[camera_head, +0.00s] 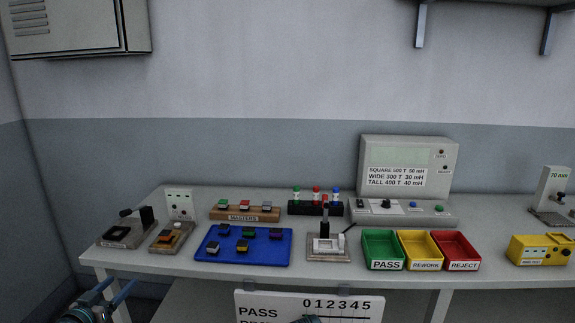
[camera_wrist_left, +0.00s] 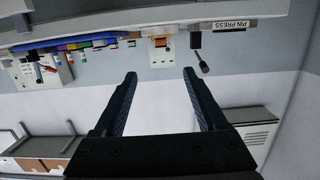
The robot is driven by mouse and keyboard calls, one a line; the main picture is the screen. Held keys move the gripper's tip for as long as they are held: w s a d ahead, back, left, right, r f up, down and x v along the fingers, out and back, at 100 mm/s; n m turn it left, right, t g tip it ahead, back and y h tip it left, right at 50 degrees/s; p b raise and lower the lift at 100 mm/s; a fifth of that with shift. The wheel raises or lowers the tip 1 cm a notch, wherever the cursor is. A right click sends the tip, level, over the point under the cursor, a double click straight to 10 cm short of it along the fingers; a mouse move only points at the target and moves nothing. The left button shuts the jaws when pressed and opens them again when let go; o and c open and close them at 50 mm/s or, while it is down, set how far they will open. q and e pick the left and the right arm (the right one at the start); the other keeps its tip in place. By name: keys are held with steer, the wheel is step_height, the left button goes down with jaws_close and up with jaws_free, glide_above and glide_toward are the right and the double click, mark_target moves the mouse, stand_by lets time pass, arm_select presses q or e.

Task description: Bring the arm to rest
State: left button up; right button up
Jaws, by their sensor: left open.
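My left gripper (camera_head: 120,288) is low at the left in the head view, off the front left corner of the bench. In the left wrist view its two dark fingers (camera_wrist_left: 160,74) stand wide apart with nothing between them. The bench appears upside down along the top of that view, with the pin press label (camera_wrist_left: 224,27) beyond the fingertips. No object touches the gripper. My right gripper does not show; only a small dark bluish sliver is at the bottom middle of the head view, too little to identify.
The bench (camera_head: 330,273) carries a press (camera_head: 127,231), a blue mat (camera_head: 275,258) with several connectors, a fixture (camera_head: 328,245), and green (camera_head: 383,250), yellow (camera_head: 420,250) and red (camera_head: 456,250) bins. A card (camera_head: 260,300) shows at the front. Space around the left fingers is clear.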

arm_select(q)
steer(key=w+d+f+m+g+h, duration=0.1)
steer(key=d+f+g+h, duration=0.15)
steer(key=d, duration=0.45)
steer(key=w+d+f+m+g+h, duration=0.1)
steer(key=d+f+g+h, duration=0.15)
steer(key=d, duration=0.45)
steer(key=s+d+f+m+g+y, duration=0.1)
steer(key=s+d+f+g, duration=0.25)
steer(key=d, duration=0.35)
steer(key=s+d+f+g+y, duration=0.1)
steer(key=s+d+f+g, duration=0.25)
steer(key=d, duration=0.35)
steer(key=s+d+f+m+g, duration=0.1)
steer(key=s+d+f+g, duration=0.15)
steer(key=d+f, duration=0.35)
steer(key=s+d+n+g+y, duration=0.1)
steer(key=s+d+g+y, duration=0.1)
steer(key=s+d+y, duration=0.45)
step_height(320, 180, up, 14)
steer(key=s+a+p, duration=0.1)
steer(key=a+p, duration=0.1)
steer(key=p, duration=1.2)
steer(key=shift+s+a+f+h, duration=0.15)
steer(key=shift+s+a+h, duration=0.1)
steer(key=shift+h, duration=0.2)
